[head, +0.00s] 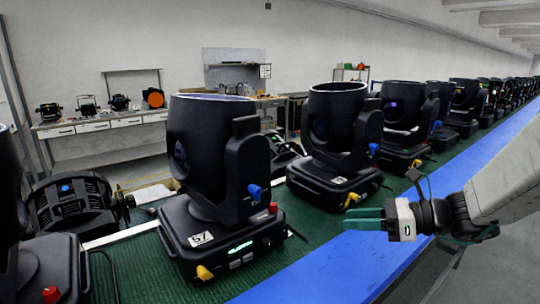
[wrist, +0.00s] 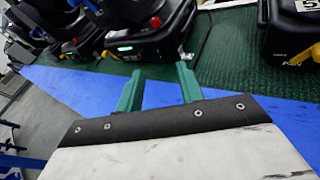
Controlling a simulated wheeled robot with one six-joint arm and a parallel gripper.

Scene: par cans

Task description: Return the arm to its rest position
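My gripper (head: 350,218) reaches in from the right in the head view, above the blue strip and in front of the row of lamps. In the wrist view its two green fingers (wrist: 158,72) stand apart with nothing between them, so it is open and empty. The nearest large black lamp (head: 205,150) stands upright on a base labelled 57, left of my gripper. A second black lamp (head: 335,125) stands behind it, with a yellow knob on its base. My gripper touches neither lamp in the head view.
The lamps stand in a long row on a green mat (head: 130,265), edged by a blue strip (head: 330,268). A round black lamp (head: 75,198) lies at the left. A bench (head: 110,122) with small lamps stands along the back wall. Grey floor (wrist: 40,120) shows in the wrist view.

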